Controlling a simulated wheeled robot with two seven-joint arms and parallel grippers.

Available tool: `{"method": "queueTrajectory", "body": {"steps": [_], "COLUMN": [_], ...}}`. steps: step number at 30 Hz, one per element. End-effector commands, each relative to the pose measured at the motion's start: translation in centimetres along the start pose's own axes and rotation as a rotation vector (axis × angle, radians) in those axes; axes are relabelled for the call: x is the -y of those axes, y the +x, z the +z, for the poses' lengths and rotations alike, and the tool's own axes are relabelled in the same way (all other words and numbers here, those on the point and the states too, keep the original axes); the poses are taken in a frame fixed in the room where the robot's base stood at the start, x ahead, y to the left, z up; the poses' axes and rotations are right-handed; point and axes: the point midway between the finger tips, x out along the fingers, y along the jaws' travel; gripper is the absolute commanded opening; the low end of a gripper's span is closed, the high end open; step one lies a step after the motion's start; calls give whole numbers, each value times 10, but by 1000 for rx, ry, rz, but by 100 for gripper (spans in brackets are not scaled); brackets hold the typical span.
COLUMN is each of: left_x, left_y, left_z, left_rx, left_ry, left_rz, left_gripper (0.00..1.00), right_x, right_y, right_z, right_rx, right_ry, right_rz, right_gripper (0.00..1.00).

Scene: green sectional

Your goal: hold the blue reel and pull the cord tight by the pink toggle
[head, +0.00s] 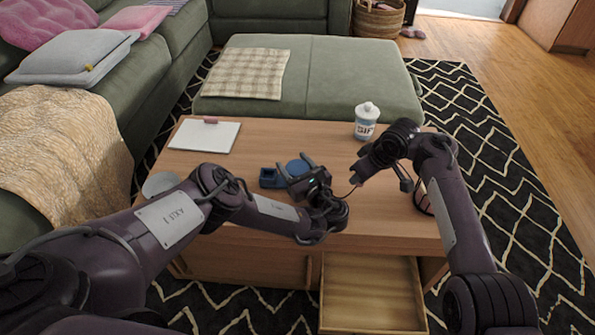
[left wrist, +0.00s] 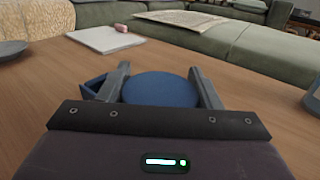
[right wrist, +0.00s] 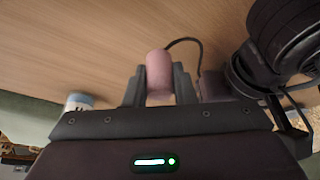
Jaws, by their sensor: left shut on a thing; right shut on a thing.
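The blue reel (head: 297,167) is on the wooden table, and my left gripper (head: 294,165) is shut on it. In the left wrist view the round blue reel (left wrist: 160,89) sits between the two fingers. The pink toggle (right wrist: 159,75) is between the fingers of my right gripper (right wrist: 160,85), which is shut on it. In the head view the toggle (head: 356,181) shows small below the right gripper. A dark cord (right wrist: 186,41) curves away from the toggle; in the head view a short length (head: 350,192) shows, and the rest is hidden behind my left gripper.
A small blue open box (head: 270,178) stands left of the reel. A white board (head: 204,136) lies at the table's back left, a lidded jar (head: 366,122) at the back right. A grey dish (head: 160,184) is at the left. An open drawer (head: 372,295) juts out in front.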

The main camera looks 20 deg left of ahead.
Motion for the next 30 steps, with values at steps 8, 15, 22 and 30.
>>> {"method": "queueTrajectory", "body": {"steps": [8,15,22,30], "left_x": [0,0,0,0], "left_y": [0,0,0,0], "left_z": [0,0,0,0], "left_rx": [0,0,0,0], "left_ry": [0,0,0,0], "left_rz": [0,0,0,0], "left_gripper": [34,34,34,34], "right_x": [0,0,0,0], "right_y": [0,0,-5,-48], "right_z": [0,0,-1,-2], "right_rx": [-1,0,-3,-5], "right_ry": [0,0,0,-1], "right_rz": [0,0,0,0], "right_gripper": [33,49,49,49]}}
